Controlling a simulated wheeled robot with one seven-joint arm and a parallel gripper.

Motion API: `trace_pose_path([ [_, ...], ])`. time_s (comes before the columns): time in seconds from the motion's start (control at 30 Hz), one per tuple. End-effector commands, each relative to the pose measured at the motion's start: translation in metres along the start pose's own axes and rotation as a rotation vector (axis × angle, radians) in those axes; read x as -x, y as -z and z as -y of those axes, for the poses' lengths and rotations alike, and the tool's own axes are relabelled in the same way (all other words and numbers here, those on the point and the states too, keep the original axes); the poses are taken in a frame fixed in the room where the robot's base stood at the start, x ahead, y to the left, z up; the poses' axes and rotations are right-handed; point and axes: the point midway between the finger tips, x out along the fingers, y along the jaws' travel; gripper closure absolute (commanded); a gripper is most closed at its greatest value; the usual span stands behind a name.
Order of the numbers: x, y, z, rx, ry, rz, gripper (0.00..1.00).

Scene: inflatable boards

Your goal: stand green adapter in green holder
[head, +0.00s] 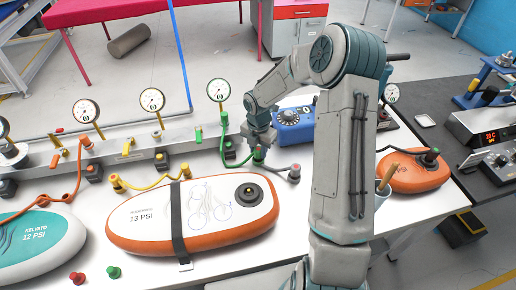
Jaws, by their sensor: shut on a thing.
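My gripper (259,145) points down over the back of the white table. It is shut on the green adapter (258,157), which is small and mostly hidden by the fingers. A green hose (239,162) curves up to it from the left. The green holder (228,151), a dark block with a green top, stands just left of my gripper at the rail. The adapter appears beside the holder, apart from it; its exact height is hard to tell.
An orange-rimmed white board (143,211) with a black strap lies in front. Loose green (113,272) and red (77,279) pieces lie at the front left. A blue box (292,126) stands behind right. Gauges (219,90) line the rail.

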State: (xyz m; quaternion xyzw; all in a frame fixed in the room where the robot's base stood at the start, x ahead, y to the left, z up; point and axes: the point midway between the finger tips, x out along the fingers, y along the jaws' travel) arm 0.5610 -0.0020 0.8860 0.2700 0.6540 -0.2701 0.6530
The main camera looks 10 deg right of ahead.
Motion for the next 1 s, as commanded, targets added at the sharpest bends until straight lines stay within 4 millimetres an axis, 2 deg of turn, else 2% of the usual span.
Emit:
trace_pose_path([
  [0.33, -0.004, 0.0, 0.0, 0.0, 0.0, 0.0, 0.91],
  [0.37, -0.003, 0.0, 0.0, -0.001, 0.0, 0.0, 0.62],
  [0.4, -0.003, 0.0, 0.0, 0.0, 0.0, 0.0, 0.51],
  [0.43, -0.003, 0.0, 0.0, -0.001, 0.0, 0.0, 0.49],
  [0.67, -0.003, 0.0, 0.0, 0.0, -0.001, 0.001, 0.49],
  [0.8, 0.005, -0.001, 0.0, -0.001, -0.002, 0.003, 0.49],
  [0.87, 0.012, -0.001, 0.0, -0.002, -0.003, 0.003, 0.49],
  [1.0, 0.039, -0.002, 0.0, -0.003, -0.004, 0.006, 0.49],
])
